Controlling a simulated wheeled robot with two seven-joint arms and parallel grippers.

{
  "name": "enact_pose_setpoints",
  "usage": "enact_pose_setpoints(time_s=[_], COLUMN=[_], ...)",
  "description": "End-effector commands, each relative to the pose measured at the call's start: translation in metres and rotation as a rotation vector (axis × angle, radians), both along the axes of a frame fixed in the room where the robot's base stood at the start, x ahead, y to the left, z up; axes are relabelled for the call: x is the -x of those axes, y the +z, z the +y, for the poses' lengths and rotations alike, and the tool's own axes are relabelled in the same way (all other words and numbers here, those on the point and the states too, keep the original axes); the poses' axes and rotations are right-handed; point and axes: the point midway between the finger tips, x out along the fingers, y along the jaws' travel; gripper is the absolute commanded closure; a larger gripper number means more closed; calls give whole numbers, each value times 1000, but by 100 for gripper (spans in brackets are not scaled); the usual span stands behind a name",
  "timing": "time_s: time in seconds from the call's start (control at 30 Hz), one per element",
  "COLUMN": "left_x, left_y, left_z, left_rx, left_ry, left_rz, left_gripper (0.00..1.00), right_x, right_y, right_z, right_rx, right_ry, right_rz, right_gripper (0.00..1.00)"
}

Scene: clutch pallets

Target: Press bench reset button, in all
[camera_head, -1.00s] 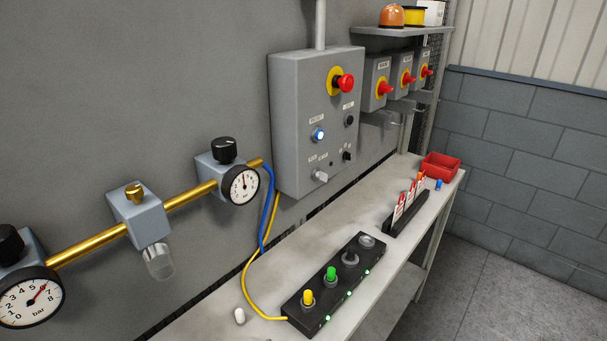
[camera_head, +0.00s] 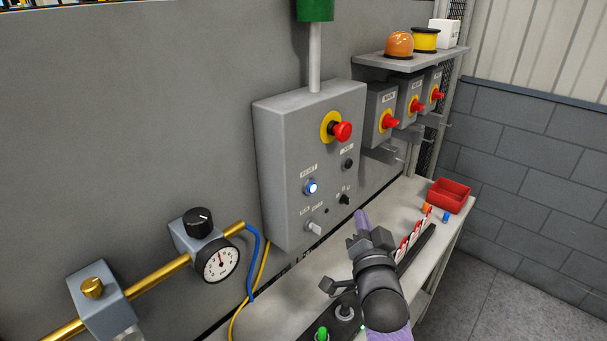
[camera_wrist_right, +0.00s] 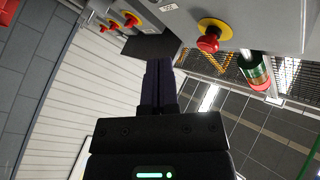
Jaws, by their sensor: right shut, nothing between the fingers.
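The grey control box (camera_head: 290,150) is on the wall. It carries a blue-white lit button (camera_head: 311,187) on its left, a black button (camera_head: 348,164) on its right, and a red mushroom button on a yellow ring (camera_head: 341,131). The labels are too small to read. My right gripper (camera_head: 361,217) is in front of the box's lower right, apart from it, with its fingers shut and empty. In the right wrist view its dark fingers (camera_wrist_right: 158,85) are together, with the red mushroom button (camera_wrist_right: 209,43) to their upper right. My left gripper is not in view.
Rotary switches (camera_head: 390,122) sit on the wall to the right. A red bin (camera_head: 449,194) stands at the bench's far end. A gauge (camera_head: 220,259) and brass pipe are at left.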

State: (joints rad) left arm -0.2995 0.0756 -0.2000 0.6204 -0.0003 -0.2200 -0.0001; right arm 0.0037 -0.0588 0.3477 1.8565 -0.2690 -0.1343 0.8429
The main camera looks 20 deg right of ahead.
Motion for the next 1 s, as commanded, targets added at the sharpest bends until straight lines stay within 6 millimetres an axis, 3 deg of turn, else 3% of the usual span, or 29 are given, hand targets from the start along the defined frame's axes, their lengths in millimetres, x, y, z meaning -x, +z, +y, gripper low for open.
enact_pose_setpoints(time_s=[0.1,0.47,1.0], left_x=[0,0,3], left_y=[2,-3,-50], left_z=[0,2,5], left_rx=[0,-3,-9], left_ry=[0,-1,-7], left_rz=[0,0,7], left_gripper=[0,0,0], right_x=[1,-3,-69], right_y=[7,5,2], right_z=[-2,0,27], right_rx=[-3,-3,-4], right_ry=[-5,-5,-5], right_rz=[-18,-17,-17], right_gripper=[100,100,100])
